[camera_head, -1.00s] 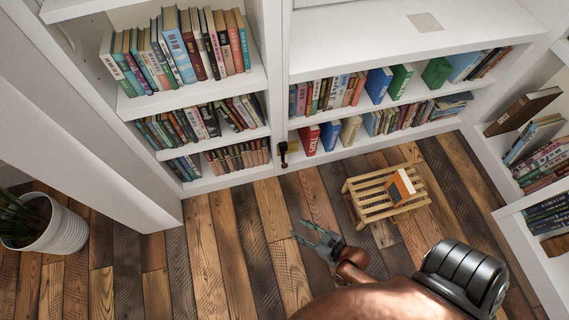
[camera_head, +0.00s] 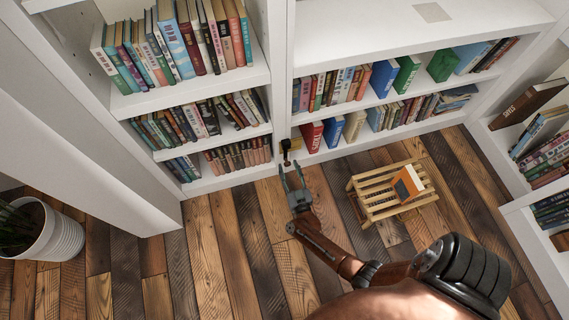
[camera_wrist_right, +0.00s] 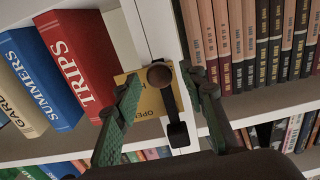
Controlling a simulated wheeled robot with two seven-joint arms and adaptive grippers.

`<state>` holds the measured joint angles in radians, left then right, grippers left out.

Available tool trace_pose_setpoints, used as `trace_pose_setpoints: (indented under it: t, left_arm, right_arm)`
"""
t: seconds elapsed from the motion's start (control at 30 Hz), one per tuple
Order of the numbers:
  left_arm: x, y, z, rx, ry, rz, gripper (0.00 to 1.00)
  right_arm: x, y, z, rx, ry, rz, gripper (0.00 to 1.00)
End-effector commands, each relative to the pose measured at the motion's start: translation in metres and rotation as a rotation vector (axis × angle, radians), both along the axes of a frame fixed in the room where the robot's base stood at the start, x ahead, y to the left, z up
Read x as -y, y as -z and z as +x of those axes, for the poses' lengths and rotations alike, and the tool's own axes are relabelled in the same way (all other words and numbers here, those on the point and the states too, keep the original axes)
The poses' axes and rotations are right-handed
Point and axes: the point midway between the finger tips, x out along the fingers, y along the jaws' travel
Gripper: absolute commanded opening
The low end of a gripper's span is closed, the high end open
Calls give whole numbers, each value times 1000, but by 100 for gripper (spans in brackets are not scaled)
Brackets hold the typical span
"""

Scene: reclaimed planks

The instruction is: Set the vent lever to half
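The vent lever (camera_head: 286,146) is a small dark handle with a round knob on a yellow plate (camera_head: 296,145), fixed to the white upright between two bookcases. In the right wrist view the lever (camera_wrist_right: 161,77) hangs with a dark block below its knob, and the yellow plate (camera_wrist_right: 136,92) shows part of the word "OPEN". My right gripper (camera_head: 291,176) is open just in front of the lever. In the wrist view its two fingers (camera_wrist_right: 163,100) stand on either side of the lever, with gaps to both sides. My left gripper is not in view.
White bookshelves full of books (camera_head: 215,110) surround the lever. A red book (camera_wrist_right: 78,60) stands close beside it. A slatted wooden stool (camera_head: 372,193) with an orange book (camera_head: 407,184) stands on the plank floor at right. A potted plant (camera_head: 50,235) is at left.

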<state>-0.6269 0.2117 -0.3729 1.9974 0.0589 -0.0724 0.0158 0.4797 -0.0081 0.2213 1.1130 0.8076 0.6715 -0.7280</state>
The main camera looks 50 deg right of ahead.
Motion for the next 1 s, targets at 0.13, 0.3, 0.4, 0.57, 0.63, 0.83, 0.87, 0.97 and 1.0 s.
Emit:
trace_pose_setpoints:
  t: [0.13, 0.3, 0.4, 0.57, 0.63, 0.83, 0.87, 0.97, 1.0]
  left_arm:
    - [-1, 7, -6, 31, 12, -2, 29]
    - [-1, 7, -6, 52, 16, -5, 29]
    - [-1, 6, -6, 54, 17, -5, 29]
    - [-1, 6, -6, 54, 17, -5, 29]
    - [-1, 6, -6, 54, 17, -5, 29]
    - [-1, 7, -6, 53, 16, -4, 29]
    - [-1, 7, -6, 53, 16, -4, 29]
    - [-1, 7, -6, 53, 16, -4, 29]
    - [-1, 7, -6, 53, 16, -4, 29]
  right_arm:
    - [8, 2, 14, -1, -1, -1, 38]
    - [12, 0, 20, 0, -1, 0, 38]
    - [12, -1, 20, 0, -1, 0, 38]
    - [12, -1, 20, 1, -2, -1, 35]
    - [12, -1, 20, 1, -2, -1, 31]
    - [12, -1, 20, 1, -2, -1, 17]
    - [12, -1, 20, 1, -2, -1, 15]
    - [12, -1, 20, 0, -2, 0, 8]
    - [12, -1, 20, 0, -2, 0, 5]
